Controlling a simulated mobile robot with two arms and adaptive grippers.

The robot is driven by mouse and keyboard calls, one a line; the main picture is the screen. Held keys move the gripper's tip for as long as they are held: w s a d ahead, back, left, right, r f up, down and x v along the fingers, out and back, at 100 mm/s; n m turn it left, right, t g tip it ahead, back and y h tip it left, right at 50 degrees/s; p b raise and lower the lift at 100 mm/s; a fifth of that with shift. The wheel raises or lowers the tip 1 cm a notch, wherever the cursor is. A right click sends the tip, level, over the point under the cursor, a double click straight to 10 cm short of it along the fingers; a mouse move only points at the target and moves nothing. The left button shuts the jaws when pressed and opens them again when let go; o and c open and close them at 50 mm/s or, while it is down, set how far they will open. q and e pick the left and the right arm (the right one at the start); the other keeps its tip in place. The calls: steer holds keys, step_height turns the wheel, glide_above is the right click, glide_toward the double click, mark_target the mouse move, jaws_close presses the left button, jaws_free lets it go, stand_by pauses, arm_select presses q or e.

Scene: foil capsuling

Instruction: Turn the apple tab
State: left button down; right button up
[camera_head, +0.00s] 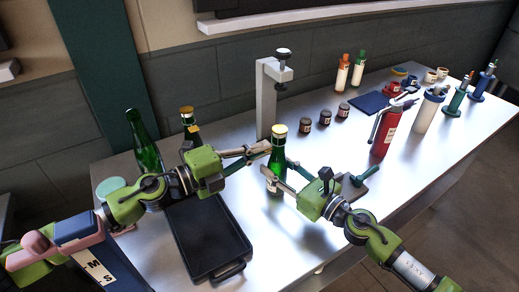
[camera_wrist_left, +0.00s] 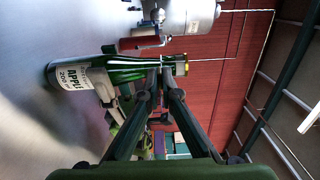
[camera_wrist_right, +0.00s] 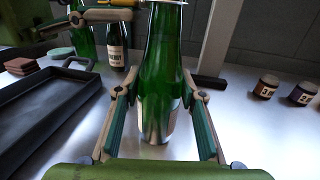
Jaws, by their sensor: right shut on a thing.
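The apple bottle (camera_head: 277,160) is green glass with a gold cap (camera_head: 279,131) and stands upright on the table. Its white "APPLE" label shows in the left wrist view (camera_wrist_left: 70,75). My right gripper (camera_head: 277,180) is shut on the bottle's body; one finger shows on each side of the glass in the right wrist view (camera_wrist_right: 158,100). My left gripper (camera_head: 265,150) is at the bottle's neck, just below the cap. Its fingers (camera_wrist_left: 160,75) converge there, but whether they grip the neck is unclear. The apple tab itself is too small to make out.
A black tray (camera_head: 240,244) lies left of the bottle. Two other green bottles (camera_head: 146,145) (camera_head: 187,118) stand behind my left arm. A grey stand (camera_head: 265,100) rises behind the apple bottle. Small jars (camera_head: 305,125) and a red bottle (camera_head: 386,130) stand to the right.

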arm_select(q)
steer(key=shift+w+a, duration=0.1)
steer(key=c, duration=2.3)
jaws_free()
steer(key=shift+v, duration=6)
arm_select(e)
steer(key=o, duration=1.6)
steer(key=shift+c, duration=0.2)
